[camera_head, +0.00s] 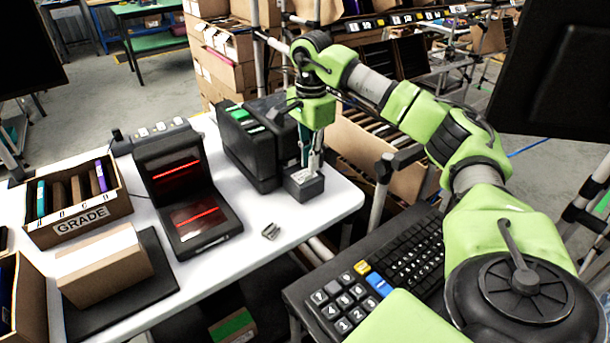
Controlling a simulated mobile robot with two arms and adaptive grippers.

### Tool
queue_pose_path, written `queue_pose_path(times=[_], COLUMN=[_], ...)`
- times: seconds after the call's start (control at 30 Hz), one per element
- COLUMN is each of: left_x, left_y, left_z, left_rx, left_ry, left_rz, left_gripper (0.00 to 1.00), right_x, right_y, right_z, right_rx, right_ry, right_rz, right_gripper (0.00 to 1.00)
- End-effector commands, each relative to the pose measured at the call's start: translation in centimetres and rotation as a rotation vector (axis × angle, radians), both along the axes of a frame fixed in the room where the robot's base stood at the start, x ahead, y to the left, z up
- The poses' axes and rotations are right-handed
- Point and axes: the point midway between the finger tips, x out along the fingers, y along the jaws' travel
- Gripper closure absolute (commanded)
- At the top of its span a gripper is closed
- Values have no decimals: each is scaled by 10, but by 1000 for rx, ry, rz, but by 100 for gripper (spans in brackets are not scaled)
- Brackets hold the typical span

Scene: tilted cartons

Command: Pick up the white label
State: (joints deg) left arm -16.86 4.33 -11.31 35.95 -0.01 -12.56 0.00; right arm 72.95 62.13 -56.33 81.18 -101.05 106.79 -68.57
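My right arm, green and grey, comes in from the right, and its gripper (311,163) points down over a small dark grey box (305,187) near the table's right end. A small pale patch shows on top of this box, between or just under the fingertips. It may be the white label, but it is too small to tell. The fingers look close together. I cannot tell whether they hold anything. My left gripper is not in view.
The white table (255,260) also bears a black scanner (190,200) with red lines, a black printer-like case (250,150), a GRADE box (80,228), a carton (104,268) on a black pad and a small metallic piece (271,231). A keyboard (405,260) lies at the lower right.

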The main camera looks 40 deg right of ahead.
Motion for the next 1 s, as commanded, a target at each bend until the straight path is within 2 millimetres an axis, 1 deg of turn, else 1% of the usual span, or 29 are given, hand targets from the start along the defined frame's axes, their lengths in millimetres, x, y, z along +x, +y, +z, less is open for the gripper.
queue_pose_path(times=[0.03, 0.1, 0.2, 0.27, 0.47, 0.5, 0.53, 1.0], left_x=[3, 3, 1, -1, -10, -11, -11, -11], left_y=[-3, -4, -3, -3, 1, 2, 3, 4], left_z=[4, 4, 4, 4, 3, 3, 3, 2], left_rx=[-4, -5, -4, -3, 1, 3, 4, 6], left_ry=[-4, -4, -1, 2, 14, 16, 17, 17], left_rz=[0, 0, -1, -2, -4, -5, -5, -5], left_gripper=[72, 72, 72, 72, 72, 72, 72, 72], right_x=[-1, -1, -1, 0, 0, 0, 0, 0], right_y=[-1, -1, -1, -1, -1, -1, -1, -1], right_z=[-8, -19, -28, -31, -31, -31, -31, -28], right_rx=[-1, -1, -1, -1, -1, -1, -1, 0], right_ry=[5, 5, 3, 1, 0, 0, 0, -1], right_rz=[0, 0, 0, 0, 0, 0, 0, 0], right_gripper=[89, 89, 89, 89, 89, 96, 100, 100])
